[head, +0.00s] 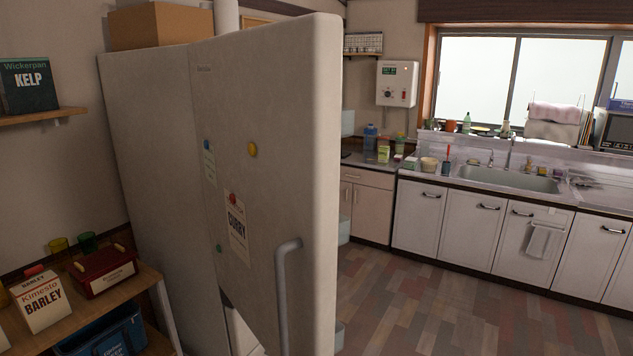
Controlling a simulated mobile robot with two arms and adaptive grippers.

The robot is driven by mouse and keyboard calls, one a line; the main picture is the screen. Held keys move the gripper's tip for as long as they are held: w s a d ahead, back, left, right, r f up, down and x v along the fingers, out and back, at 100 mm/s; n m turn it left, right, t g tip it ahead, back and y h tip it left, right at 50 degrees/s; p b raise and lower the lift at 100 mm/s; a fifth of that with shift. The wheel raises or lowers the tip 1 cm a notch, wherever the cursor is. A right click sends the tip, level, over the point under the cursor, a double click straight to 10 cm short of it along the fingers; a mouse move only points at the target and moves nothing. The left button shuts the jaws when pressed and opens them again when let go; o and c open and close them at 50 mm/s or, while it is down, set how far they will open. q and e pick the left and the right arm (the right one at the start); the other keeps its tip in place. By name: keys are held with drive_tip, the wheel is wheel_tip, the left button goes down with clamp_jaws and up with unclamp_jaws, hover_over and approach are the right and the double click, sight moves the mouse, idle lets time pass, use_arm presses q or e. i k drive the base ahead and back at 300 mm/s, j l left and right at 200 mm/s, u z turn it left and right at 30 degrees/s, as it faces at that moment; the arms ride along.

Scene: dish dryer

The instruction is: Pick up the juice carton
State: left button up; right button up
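I cannot make out a juice carton for certain in the head view. A large pale fridge (150,130) stands at the left. Its door (290,160), with a grey handle (287,295), stands swung out toward me and shows its outer face. Pale door shelves (344,230) stick out past the door's right edge. The fridge's inside is hidden behind the door. Neither of my grippers is in view.
A wooden shelf at the left holds a barley box (42,302) and a red box (103,268). A cardboard box (160,25) sits on the fridge. Small items, including a blue bottle (370,137), stand on the far counter near the sink (505,178). The floor (440,300) at right is clear.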

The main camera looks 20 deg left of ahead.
sight(384, 152)
drive_tip(key=i+l+z, duration=0.2)
drive_tip(key=i+l, duration=0.15)
drive_tip(key=i+l+z, duration=0.2)
drive_tip(key=i, duration=0.3)
drive_tip(key=i+u, duration=0.2)
drive_tip(key=i, duration=0.35)
drive_tip(key=i+l+u, duration=0.15)
drive_tip(key=i, duration=0.45)
drive_tip(key=i+l+u, duration=0.2)
drive_tip(key=i, duration=0.35)
drive_tip(key=i+u, duration=0.1)
drive_tip(key=i, duration=0.55)
drive_tip(key=i+u, duration=0.1)
drive_tip(key=i, duration=0.5)
drive_tip(key=i+l+u, duration=0.1)
drive_tip(key=i, duration=0.55)
